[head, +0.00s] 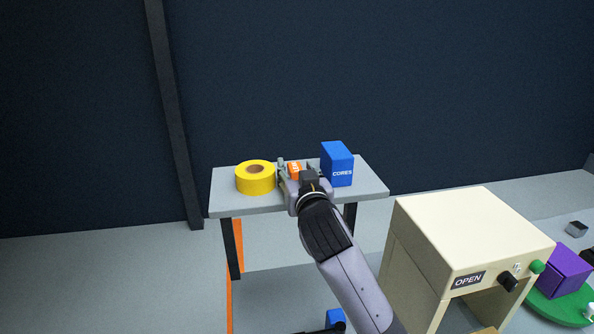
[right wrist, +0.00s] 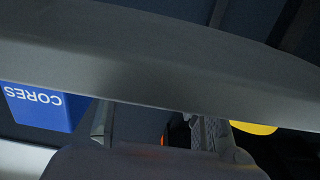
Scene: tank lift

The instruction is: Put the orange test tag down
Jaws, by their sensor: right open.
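The orange test tag (head: 294,168) is on or just above the grey table top (head: 232,203), between the yellow tape roll and the blue box; I cannot tell whether it rests on the surface. My right gripper (head: 299,170) reaches over the table from the front, its open fingers on either side of the tag. In the right wrist view my right gripper (right wrist: 155,133) is partly hidden by a grey bar across the picture. Only a sliver of the orange tag (right wrist: 162,141) shows there, close to one finger. My left gripper is not in view.
A yellow tape roll (head: 256,180) stands close left of the gripper, a blue CORES box (head: 336,165) close right. A cream cabinet (head: 470,235) with an OPEN label stands front right. A purple block (head: 565,271) sits on a green disc (head: 550,308) beyond it.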

